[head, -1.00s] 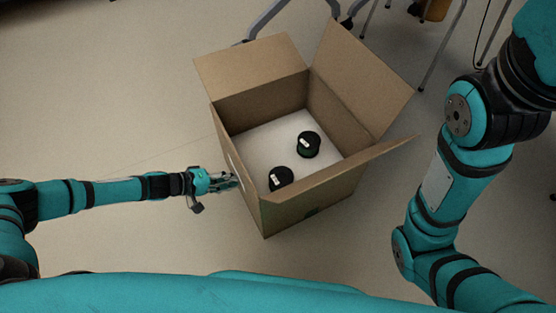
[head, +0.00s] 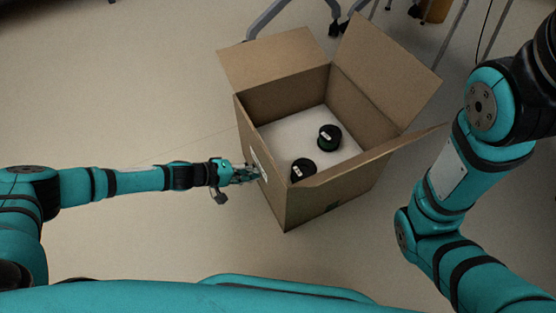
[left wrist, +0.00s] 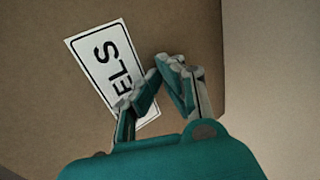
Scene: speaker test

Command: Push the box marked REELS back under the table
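The box (head: 335,200) is an open brown cardboard carton standing upright on the floor, flaps spread. Two black reels (head: 329,138) with small white labels lie inside on its white bottom. A white label sits on its left side; in the left wrist view the label (left wrist: 93,62) reads "ELS", the rest hidden behind my fingers. My left gripper (head: 258,175) is at that left side, at or very close to the label. In the left wrist view the fingertips of my left gripper (left wrist: 158,70) are together, with nothing seen between them. My right gripper is outside the views.
Grey metal legs with casters (head: 338,27) stand behind the box at the top. Thin metal legs (head: 457,32) and an orange-brown object (head: 437,10) are at the top right. The tabletop is not visible. Floor (head: 110,90) at the left is clear. My right arm is at the right.

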